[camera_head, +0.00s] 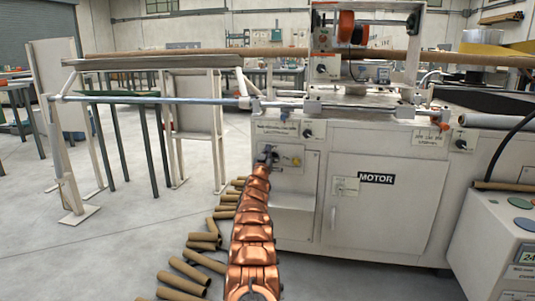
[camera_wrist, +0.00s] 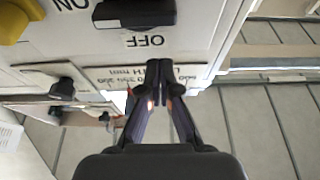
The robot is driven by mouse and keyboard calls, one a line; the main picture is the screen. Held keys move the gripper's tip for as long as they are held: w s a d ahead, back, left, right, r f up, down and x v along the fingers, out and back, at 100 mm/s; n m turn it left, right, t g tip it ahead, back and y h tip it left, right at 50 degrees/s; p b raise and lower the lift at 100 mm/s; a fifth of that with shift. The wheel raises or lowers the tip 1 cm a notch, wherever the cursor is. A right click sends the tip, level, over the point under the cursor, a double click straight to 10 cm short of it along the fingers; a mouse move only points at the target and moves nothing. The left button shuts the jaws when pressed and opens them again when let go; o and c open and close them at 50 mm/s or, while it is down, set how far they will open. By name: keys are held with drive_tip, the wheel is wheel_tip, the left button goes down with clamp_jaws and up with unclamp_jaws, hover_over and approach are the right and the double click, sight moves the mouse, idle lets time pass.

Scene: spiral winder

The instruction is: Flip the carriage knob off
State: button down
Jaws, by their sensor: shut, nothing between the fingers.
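In the wrist view, a black bar-shaped knob (camera_wrist: 135,14) sits on a white panel between upside-down ON and OFF labels, its bar lying across the picture. No label naming the carriage is readable. My gripper (camera_wrist: 166,90) is shut and empty, its fingertips together below the OFF label in the picture, apart from the knob. In the head view my gripper (camera_head: 268,153) is at the upper left of the machine's front, by a small panel (camera_head: 285,170) with a yellow button (camera_head: 283,161). It may hide the black knob there.
The carriage frame (camera_head: 322,45) with its own small knob (camera_head: 322,68) stands on top of the machine. Another knob (camera_head: 307,133) is on the panel above my gripper. A rail (camera_head: 160,100) runs out to the left. Several cardboard tubes (camera_head: 190,270) lie on the floor.

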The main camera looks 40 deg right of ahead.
drive_tip(key=shift+f+b, duration=0.75)
drive_tip(key=shift+f, duration=1.05)
drive_tip(key=shift+w+a+n+p, duration=0.15)
drive_tip(key=shift+n+p, duration=0.15)
drive_tip(key=shift+p, duration=0.3)
